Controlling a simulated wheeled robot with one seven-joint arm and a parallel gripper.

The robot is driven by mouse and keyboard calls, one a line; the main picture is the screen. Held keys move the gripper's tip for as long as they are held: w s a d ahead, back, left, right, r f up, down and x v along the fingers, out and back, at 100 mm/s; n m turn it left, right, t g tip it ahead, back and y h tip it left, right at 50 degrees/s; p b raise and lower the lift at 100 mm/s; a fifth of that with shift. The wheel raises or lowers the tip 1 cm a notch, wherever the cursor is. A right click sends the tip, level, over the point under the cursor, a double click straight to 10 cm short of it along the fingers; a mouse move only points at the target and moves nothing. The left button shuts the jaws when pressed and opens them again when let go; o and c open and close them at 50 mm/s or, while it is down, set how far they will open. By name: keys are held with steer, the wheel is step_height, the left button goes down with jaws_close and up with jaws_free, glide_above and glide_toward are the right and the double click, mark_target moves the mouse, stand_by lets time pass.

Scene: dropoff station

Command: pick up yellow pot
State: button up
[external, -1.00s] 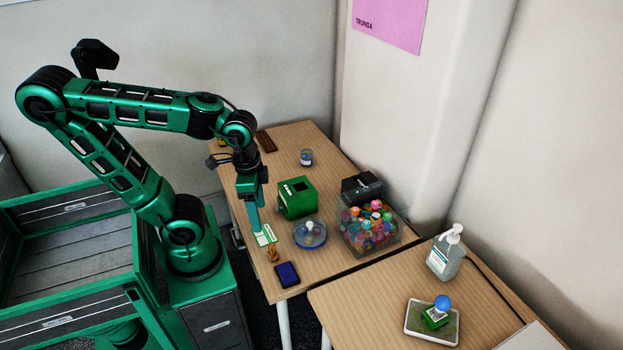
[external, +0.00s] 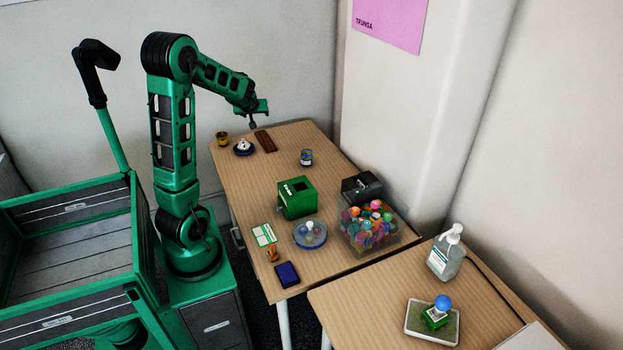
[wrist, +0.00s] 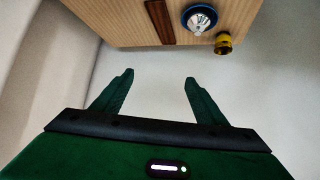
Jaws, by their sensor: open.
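The yellow pot (external: 222,139) is a small dark-rimmed yellow cup at the far left corner of the wooden table (external: 240,190). In the wrist view the yellow pot (wrist: 223,43) shows at the table's edge, beyond and to the right of my fingertips. My gripper (external: 255,117) is raised above the far end of the table, to the right of the pot and apart from it. In the wrist view my gripper (wrist: 160,78) is open with nothing between its fingers.
A blue dish with a white top (external: 243,147) stands right beside the pot, and a dark brown bar (external: 265,141) lies beyond it. A small jar (external: 306,157), a green box (external: 297,197) and a tub of colourful items (external: 368,228) stand farther along. The wall is close behind.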

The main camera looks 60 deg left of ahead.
steer(key=s+a+r+n+g+y, duration=0.1)
steer(key=s+a+n+g+y, duration=0.25)
steer(key=s+a, duration=1.2)
glide_toward(211, 135)
steer(key=shift+t+y+x, duration=0.25)
steer(key=shift+x, duration=0.85)
steer(key=shift+a+f, duration=0.1)
steer(key=shift+f, duration=0.25)
steer(key=x, duration=1)
steer(key=shift+a, duration=0.25)
steer(key=c, duration=1.1)
